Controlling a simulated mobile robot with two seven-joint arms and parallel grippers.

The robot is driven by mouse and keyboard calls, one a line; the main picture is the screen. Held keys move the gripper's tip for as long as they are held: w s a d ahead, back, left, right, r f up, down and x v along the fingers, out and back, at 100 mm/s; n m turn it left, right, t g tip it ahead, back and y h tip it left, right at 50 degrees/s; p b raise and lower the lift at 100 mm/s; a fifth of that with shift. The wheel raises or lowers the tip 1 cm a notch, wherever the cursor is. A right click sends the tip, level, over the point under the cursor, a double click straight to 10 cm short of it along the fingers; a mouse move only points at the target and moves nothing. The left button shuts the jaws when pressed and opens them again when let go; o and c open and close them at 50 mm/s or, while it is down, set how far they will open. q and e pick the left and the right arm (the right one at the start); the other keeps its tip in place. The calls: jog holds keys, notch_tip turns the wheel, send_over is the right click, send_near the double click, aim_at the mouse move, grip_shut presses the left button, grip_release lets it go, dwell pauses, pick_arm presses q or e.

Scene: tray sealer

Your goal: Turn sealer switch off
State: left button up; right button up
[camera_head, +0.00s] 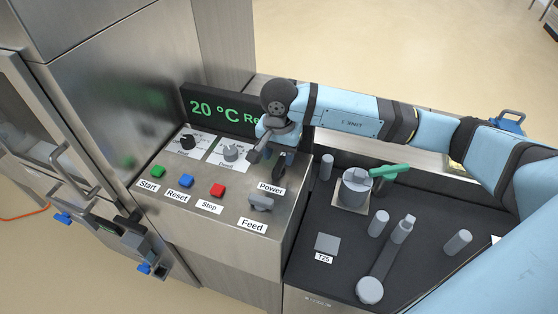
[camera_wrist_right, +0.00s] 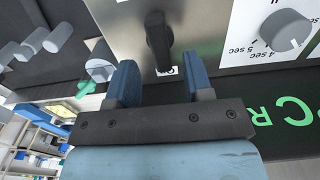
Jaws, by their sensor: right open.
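The power switch (camera_head: 278,166) is a black rotary handle on the steel control panel, just above the "Power" label. In the right wrist view its black handle (camera_wrist_right: 158,38) points toward the gripper, with a small, partly hidden label beside it. My right gripper (camera_head: 268,154) is over the panel at the switch. In the wrist view its blue fingers (camera_wrist_right: 156,82) are spread to either side of the handle's line, with a gap on both sides and nothing held. How deep the handle sits between the fingers is hard to tell. My left gripper is not seen.
A grey feed knob (camera_head: 261,203) sits close below the switch. Green (camera_head: 158,172), blue (camera_head: 186,181) and red (camera_head: 217,190) buttons lie left. A grey dial (camera_head: 231,152) and lit display (camera_head: 214,108) stand behind. A green-handled valve (camera_head: 387,172) and pegs occupy the dark top right.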

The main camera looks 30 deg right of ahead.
aim_at(279, 164)
jog(key=shift+f, duration=1.9)
grip_shut()
